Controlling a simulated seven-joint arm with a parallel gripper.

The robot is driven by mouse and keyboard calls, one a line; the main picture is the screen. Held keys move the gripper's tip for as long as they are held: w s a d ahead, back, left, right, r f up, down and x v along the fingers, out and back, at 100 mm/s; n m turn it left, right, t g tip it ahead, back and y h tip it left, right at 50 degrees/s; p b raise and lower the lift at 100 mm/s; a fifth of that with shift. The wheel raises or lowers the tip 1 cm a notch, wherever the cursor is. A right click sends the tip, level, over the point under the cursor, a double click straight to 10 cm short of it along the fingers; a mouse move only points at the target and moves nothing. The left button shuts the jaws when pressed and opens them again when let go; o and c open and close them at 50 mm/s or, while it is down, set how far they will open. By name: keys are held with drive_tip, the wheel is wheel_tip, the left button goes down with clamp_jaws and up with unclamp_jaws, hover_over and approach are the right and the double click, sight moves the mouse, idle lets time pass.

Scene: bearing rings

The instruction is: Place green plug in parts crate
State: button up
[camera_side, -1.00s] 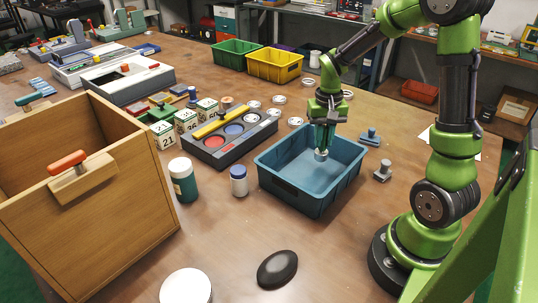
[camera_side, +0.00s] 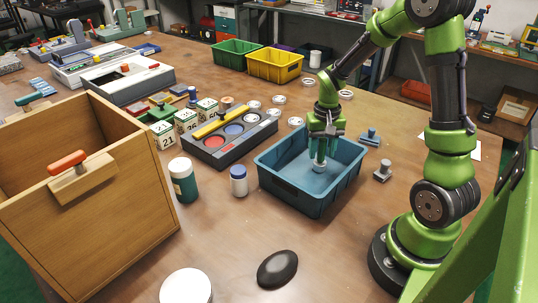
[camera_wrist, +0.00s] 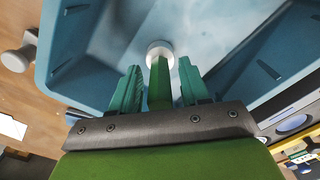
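The blue parts crate (camera_side: 281,190) stands on the table. My gripper (camera_side: 321,150) points down inside it. In the wrist view my gripper's two teal fingers (camera_wrist: 159,70) are spread, with a gap on each side of the green plug (camera_wrist: 158,85). The plug is a green shaft with a pale round end (camera_wrist: 160,49) pointing away from the wrist. In the side view the plug's pale lower end (camera_side: 319,167) shows low in the crate, apparently at its floor. I cannot tell whether it touches the floor.
A blue plug (camera_side: 370,137) and a grey plug (camera_side: 383,171) stand right of the crate. A grey tray with round wells (camera_side: 222,150) lies behind left.

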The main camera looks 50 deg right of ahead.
drive_tip(key=shift+r, duration=0.1)
wheel_tip(320, 180, up, 12)
drive_tip(key=shift+f, duration=0.1)
drive_tip(key=s+a+r+n+t+y, duration=0.1)
drive_tip(key=s+a+r+n+t, duration=0.1)
drive_tip(key=a, duration=0.7)
drive_tip(key=s+a+r+n+t+y, duration=0.1)
drive_tip(key=s+a+r+n+t, duration=0.2)
drive_tip(key=s+a+r+t, duration=0.2)
drive_tip(key=a, duration=0.3)
drive_tip(key=shift+s+a, duration=0.4)
